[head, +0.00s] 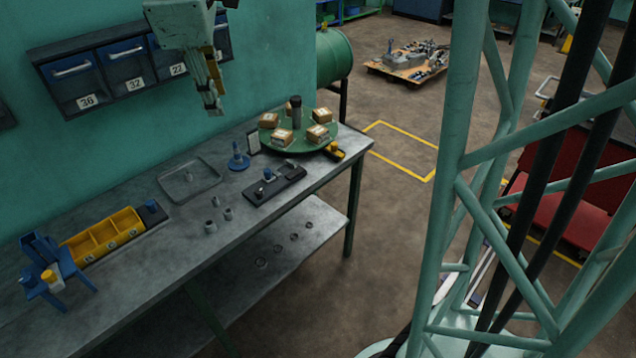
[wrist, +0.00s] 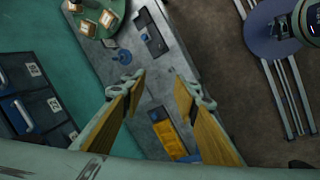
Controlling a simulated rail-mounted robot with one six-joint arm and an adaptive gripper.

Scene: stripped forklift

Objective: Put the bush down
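My gripper (head: 213,108) hangs high above the bench, in front of the wall drawers, at the top of the head view. In the wrist view my gripper (wrist: 160,77) has its two yellow-padded fingers apart, with nothing visible between them. Several small grey cylindrical parts stand on the bench, including one at the front (head: 210,227), one behind it (head: 216,201) and one to the right (head: 228,214). They look like bushes, but I cannot tell which one is the bush. They are well below my gripper and apart from it.
The bench (head: 150,255) holds a grey tray (head: 188,180), a black fixture (head: 290,174), a blue stand (head: 238,160), yellow bins (head: 103,236), a blue rack (head: 62,268) and a green turntable (head: 297,146) with boxes. Wall drawers (head: 124,66) are behind. Several rings lie on the lower shelf (head: 300,225).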

